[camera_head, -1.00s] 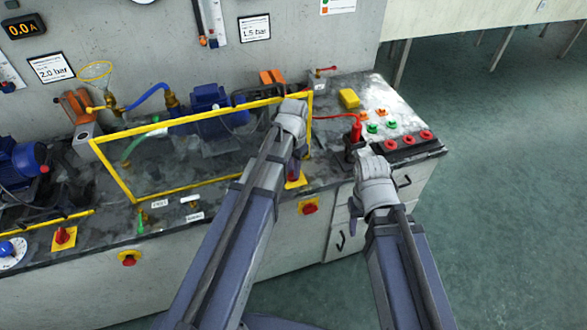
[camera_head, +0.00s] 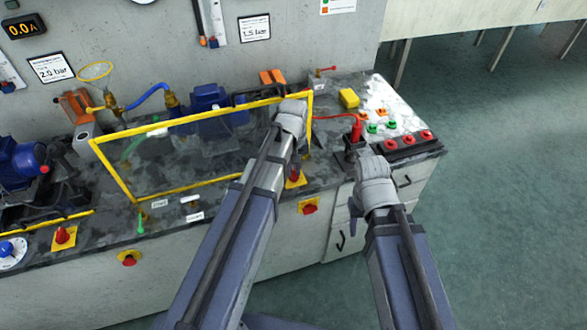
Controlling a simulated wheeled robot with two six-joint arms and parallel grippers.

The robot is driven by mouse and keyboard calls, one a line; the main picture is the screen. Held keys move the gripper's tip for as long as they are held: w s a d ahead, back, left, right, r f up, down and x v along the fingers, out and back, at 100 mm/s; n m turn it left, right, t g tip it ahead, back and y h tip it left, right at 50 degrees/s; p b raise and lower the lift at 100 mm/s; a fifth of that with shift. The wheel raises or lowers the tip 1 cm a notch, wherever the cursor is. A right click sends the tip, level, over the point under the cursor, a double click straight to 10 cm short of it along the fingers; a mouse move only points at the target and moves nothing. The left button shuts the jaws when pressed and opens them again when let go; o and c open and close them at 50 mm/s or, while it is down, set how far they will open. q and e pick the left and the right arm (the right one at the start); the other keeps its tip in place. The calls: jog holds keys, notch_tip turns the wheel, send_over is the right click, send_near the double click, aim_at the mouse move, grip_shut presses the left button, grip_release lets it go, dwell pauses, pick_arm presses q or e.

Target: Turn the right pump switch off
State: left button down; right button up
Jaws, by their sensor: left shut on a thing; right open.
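The right pump switch (camera_head: 295,179), a red knob on a yellow plate, is on the bench top near the front edge. My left gripper (camera_head: 297,160) is at this switch and shut on its knob; the wrist hides most of the grip, and the knob's angle is unclear. My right gripper (camera_head: 354,158) is open at the bench's right part, beside a red upright object (camera_head: 356,130). The left pump switch (camera_head: 63,236), a similar red knob on a yellow plate, is at the far left.
A clear guard with a yellow frame (camera_head: 120,178) stands left of my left gripper. Red-yellow knobs (camera_head: 309,207) (camera_head: 129,258) are on the bench front. A yellow block (camera_head: 349,98), coloured buttons and a dark strip of red buttons (camera_head: 407,143) are at right. Floor is clear.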

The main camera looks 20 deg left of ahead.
aim_at(293, 172)
pick_arm(q)
jog(key=shift+n, duration=0.8)
jog(key=c, duration=0.8)
grip_release()
notch_tip(293, 172, up, 8)
jog(key=p, duration=0.8)
jog(key=shift+f, duration=0.1)
